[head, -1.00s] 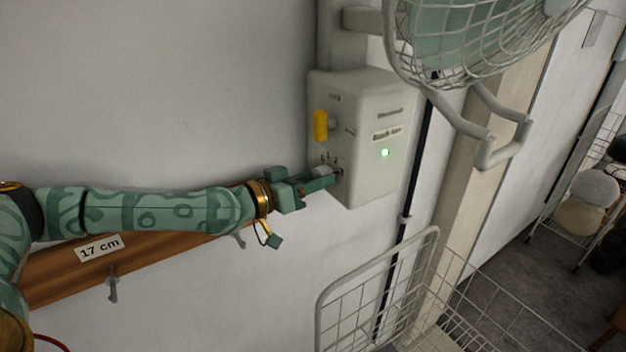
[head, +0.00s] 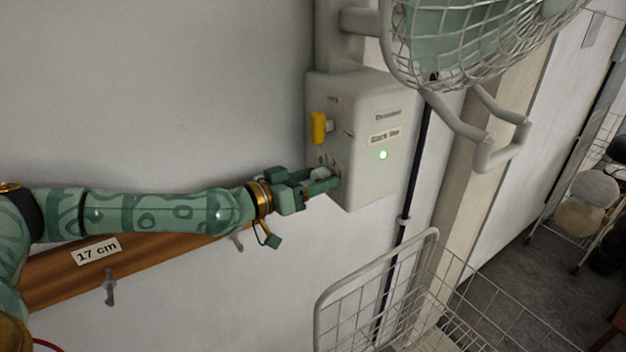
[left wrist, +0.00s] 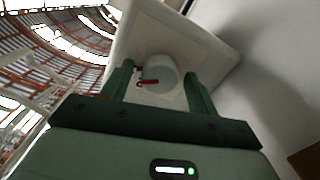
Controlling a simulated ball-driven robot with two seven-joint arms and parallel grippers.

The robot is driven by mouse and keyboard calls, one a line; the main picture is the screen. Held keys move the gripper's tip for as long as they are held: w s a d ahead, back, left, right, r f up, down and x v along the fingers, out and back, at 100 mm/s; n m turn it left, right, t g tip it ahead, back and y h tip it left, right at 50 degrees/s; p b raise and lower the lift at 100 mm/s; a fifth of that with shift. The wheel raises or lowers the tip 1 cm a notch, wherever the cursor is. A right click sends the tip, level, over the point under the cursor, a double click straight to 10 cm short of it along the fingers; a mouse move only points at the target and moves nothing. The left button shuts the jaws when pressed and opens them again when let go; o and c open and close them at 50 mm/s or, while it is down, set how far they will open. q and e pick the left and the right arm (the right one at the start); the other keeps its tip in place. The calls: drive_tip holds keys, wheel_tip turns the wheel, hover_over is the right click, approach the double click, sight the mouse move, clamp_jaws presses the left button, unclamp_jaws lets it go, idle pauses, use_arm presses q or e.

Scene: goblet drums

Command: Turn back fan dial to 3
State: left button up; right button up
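The fan's control box (head: 365,135) is an off-white box on the wall below the fan. Its dial (left wrist: 158,74) is a pale round knob with a red pointer, seen in the left wrist view on the box's face. My left gripper (head: 324,181) is at the lower part of the box's left side. In the left wrist view its two fingers (left wrist: 158,88) stand apart on either side of the dial, with a narrow gap at each side. The number the pointer faces cannot be read. My right gripper is not in view.
A yellow switch (head: 319,127) sits above the dial on the same side. The caged fan (head: 470,45) hangs above right. A wire basket (head: 375,290) is below. The wall left of the box is clear above my arm.

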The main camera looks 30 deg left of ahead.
use_arm(q)
drive_tip(key=shift+s+a+f, duration=0.1)
drive_tip(key=shift+s+a, duration=0.1)
drive_tip(key=shift+s, duration=0.15)
drive_tip(key=b+v, duration=0.7)
drive_tip(key=v, duration=0.8)
drive_tip(key=shift+s, duration=0.2)
drive_tip(key=shift+a, duration=0.1)
